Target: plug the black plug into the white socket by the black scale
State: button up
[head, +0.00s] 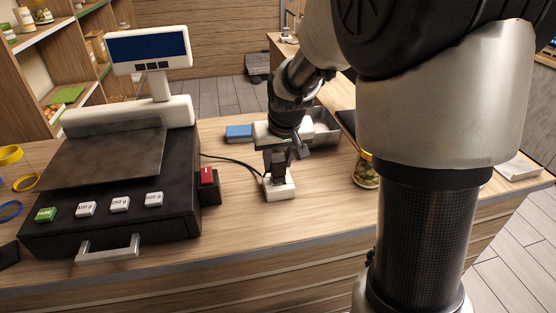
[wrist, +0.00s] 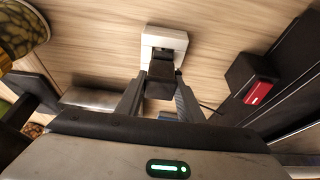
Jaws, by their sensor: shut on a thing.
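The white socket (head: 279,191) stands on the wooden counter to the right of the black scale (head: 105,185); it also shows at the top middle of the wrist view (wrist: 163,37). My gripper (head: 278,163) is right above the socket, pointing down, with its fingers shut on the black plug (wrist: 160,86). A black cord (head: 232,161) runs from the scale toward the plug. The plug's lower end meets the socket in both views; I cannot tell whether it is seated, just touching or slightly above. The fingers partly hide the plug.
A red switch (head: 207,177) sits on a black box on the scale's right side. Behind my gripper are a blue block (head: 239,132) and a metal tray (head: 326,128). A jar (head: 365,172) stands to the right. The counter in front of the socket is clear.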

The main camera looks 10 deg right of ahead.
jog(key=shift+f+b, duration=1)
dwell(2.3)
dwell(0.4)
jog(key=o, duration=1.3)
jog(key=shift+r, duration=0.1)
jog(key=shift+p+v, duration=2.05)
jog(key=shift+v, duration=1.4)
